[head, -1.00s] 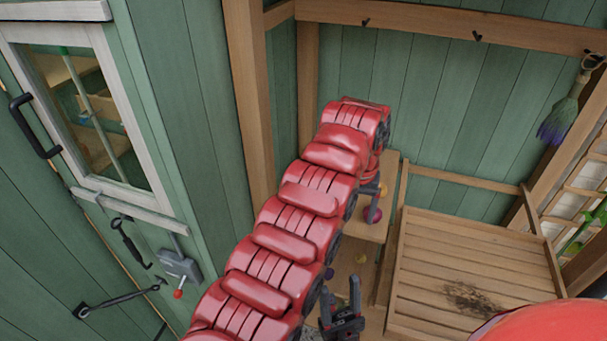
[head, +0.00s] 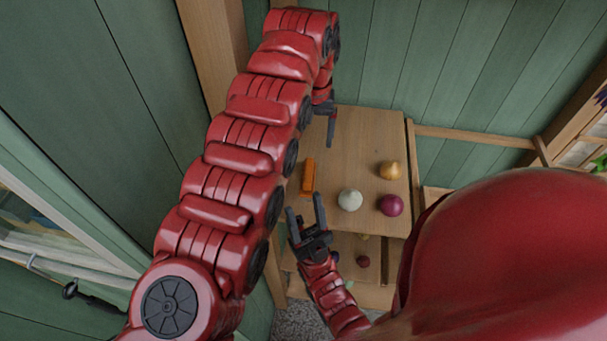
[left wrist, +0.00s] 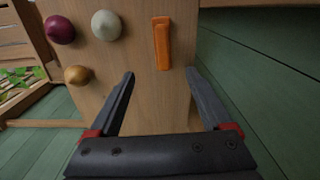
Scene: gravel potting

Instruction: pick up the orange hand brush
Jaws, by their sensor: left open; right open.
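The orange hand brush (head: 308,175) lies on the wooden shelf top (head: 345,130), near its left side. It also shows in the left wrist view (left wrist: 162,42), beyond my left fingertips and roughly between their lines. My left gripper (head: 330,130) is open and empty beyond the brush in the head view; its open fingers also show in the left wrist view (left wrist: 160,80). My right gripper (head: 305,212) is open and empty, at the near side of the shelf top, closer to me than the brush.
A pale round vegetable (head: 350,200), a purple onion (head: 390,205) and a yellow onion (head: 390,170) lie right of the brush. A lower shelf (head: 340,246) holds small round items. Green plank walls (head: 440,60) close in the back and left.

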